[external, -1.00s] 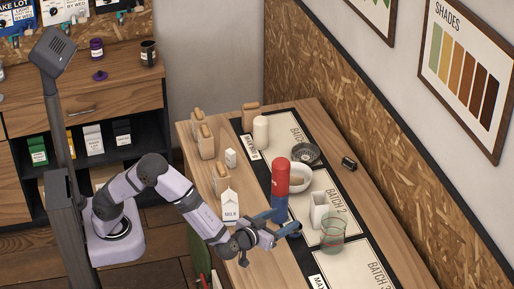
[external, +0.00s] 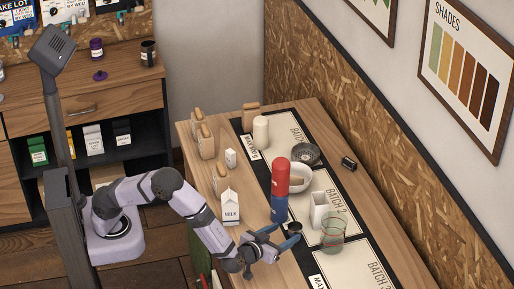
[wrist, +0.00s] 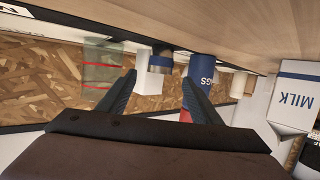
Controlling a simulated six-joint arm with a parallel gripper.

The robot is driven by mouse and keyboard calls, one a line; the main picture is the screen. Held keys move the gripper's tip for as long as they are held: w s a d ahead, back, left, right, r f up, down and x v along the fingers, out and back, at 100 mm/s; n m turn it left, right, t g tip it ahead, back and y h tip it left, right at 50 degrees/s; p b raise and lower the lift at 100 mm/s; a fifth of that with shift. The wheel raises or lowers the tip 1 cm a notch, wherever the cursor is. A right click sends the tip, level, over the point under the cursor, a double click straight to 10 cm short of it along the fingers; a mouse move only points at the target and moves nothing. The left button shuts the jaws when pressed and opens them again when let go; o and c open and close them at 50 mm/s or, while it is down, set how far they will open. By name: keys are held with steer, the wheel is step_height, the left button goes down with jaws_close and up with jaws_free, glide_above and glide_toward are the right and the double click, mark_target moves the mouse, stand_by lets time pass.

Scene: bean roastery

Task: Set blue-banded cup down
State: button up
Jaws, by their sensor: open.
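The blue-banded cup (wrist: 160,62) shows upside down in the wrist view, between and beyond my two fingertips, standing upright on the table. In the external view it is a small cup with a dark opening (external: 294,228), near the front of the dark runner. My gripper (external: 288,234) is open and low over the table, its fingers pointing toward the cup; in the wrist view the fingers (wrist: 158,80) spread to either side with a gap between them. They hold nothing. Part of the cup is hidden behind a finger in the external view.
A red and blue cylinder (external: 280,192) stands just behind the cup. A white container (external: 319,212) and a clear glass (external: 333,233) are to its right. A milk carton (external: 230,207) stands left. A bowl (external: 299,180) is farther back. The BATCH 3 card (external: 350,268) is clear.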

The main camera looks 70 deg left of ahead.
mark_target(299, 224)
steer(key=p+x, duration=0.1)
steer(key=x, duration=0.2)
steer(key=shift+w+a+r+p, duration=0.1)
steer(key=shift+w+a+p, duration=0.2)
steer(key=shift+w, duration=0.05)
steer(key=shift+w+a+f, duration=0.25)
steer(key=shift+w+a, duration=0.05)
steer(key=shift+w, duration=0.25)
steer(key=c, duration=1.2)
steer(key=shift+r, duration=0.1)
step_height(299, 224, up, 10)
steer(key=shift+f+b, duration=0.1)
steer(key=shift+b, duration=0.5)
